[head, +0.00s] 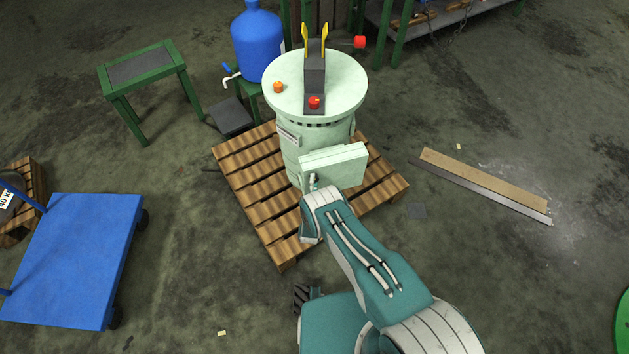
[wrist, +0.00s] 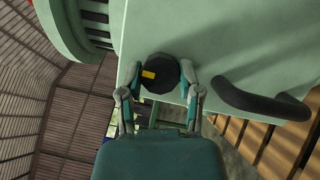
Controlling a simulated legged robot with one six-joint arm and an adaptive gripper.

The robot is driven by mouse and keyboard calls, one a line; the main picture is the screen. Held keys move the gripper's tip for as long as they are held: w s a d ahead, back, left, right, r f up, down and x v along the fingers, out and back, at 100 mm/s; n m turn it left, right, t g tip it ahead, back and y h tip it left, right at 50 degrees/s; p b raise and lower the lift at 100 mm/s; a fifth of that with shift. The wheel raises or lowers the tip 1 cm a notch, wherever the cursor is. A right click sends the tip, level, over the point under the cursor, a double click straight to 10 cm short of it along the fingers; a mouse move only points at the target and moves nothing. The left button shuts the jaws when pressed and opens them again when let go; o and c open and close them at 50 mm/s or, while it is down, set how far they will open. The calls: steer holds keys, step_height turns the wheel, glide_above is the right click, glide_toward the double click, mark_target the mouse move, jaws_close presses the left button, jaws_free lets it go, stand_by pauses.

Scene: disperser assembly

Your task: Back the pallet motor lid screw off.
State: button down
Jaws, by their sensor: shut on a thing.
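The pallet motor lid screw (wrist: 163,68) is a black round knob with a yellow mark, set against the pale green motor lid (wrist: 200,35). In the wrist view my gripper (wrist: 161,75) is shut on it, one finger on each side. In the head view the lid (head: 340,166) is a pale green box on the front of the round machine (head: 297,155), which stands on a wooden pallet (head: 243,185). My gripper (head: 312,182) is at the lid's lower left there, and my wrist hides most of it and the screw.
A black handle (wrist: 262,102) sticks out from the lid to the right of the screw. A blue cart (head: 75,260) stands left, a green table (head: 145,70) and blue water bottle (head: 257,42) behind. Planks (head: 485,182) lie on the floor at right.

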steer(key=shift+s+a+f+n, duration=0.15)
steer(key=shift+f+n, duration=0.1)
steer(key=shift+n, duration=0.35)
steer(key=shift+c, duration=1.3)
jaws_free()
steer(key=shift+f, duration=0.1)
steer(key=s+f, duration=0.1)
steer(key=s, duration=1)
steer(key=shift+s+a+f, duration=0.15)
steer(key=shift+s+f, duration=0.15)
steer(key=shift+s, duration=0.1)
